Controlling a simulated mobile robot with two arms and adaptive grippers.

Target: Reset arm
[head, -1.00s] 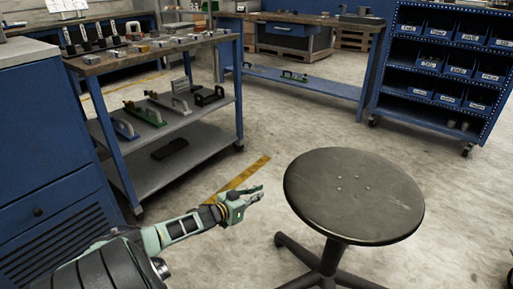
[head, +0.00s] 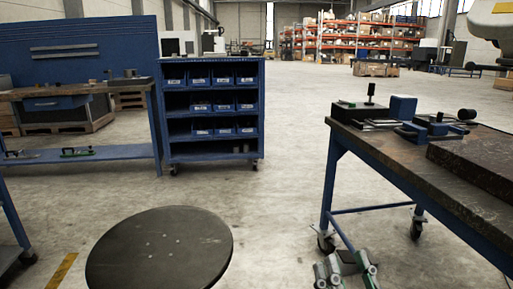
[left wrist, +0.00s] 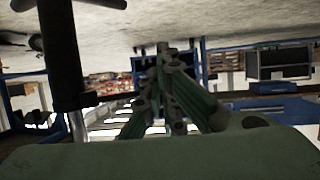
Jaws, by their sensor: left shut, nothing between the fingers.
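No microscope arm can be named for certain. That view is upside down, with the floor on top.
A workbench (head: 405,160) with a blue frame, fixtures and a dark slab fills the right. A blue bin rack (head: 212,150) stands behind. The floor between is open.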

